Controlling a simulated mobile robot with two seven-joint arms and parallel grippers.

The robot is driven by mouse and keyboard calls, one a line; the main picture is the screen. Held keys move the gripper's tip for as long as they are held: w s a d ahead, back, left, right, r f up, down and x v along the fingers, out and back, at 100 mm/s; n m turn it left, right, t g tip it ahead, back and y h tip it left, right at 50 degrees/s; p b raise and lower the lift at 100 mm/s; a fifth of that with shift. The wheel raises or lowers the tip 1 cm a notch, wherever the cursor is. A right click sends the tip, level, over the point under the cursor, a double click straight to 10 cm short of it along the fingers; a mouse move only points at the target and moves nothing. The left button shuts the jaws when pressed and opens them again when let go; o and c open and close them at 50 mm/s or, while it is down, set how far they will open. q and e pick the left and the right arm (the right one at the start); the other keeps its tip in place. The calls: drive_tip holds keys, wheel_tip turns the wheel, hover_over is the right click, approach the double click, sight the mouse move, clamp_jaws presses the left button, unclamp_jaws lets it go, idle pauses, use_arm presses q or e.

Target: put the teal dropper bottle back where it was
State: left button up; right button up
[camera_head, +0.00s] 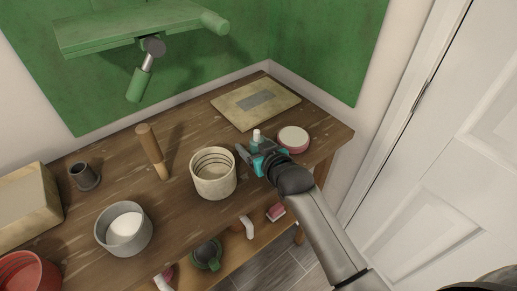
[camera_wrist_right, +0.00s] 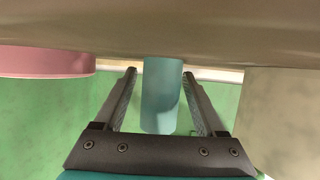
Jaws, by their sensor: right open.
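The teal dropper bottle (camera_head: 256,142) has a white cap and is upright on the wooden table, right of the cream ribbed pot (camera_head: 213,181). My right gripper (camera_head: 249,152) reaches in low from the front right. Its jaws are open, one finger on either side of the bottle. In the right wrist view, the bottle's teal body (camera_wrist_right: 161,95) lies between the two spread fingers (camera_wrist_right: 160,75), with a gap to each. The fingers partly hide the bottle in the head view. My left gripper is not in view.
A round pink-sided pot with a pale top (camera_head: 293,138) is close right of the gripper. A tan board (camera_head: 240,112) lies behind. A green shelf (camera_head: 130,32) hangs above.

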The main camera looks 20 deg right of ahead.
drive_tip(key=p+v, duration=0.2)
drive_tip(key=v, duration=1)
drive_tip(key=shift+p, duration=0.35)
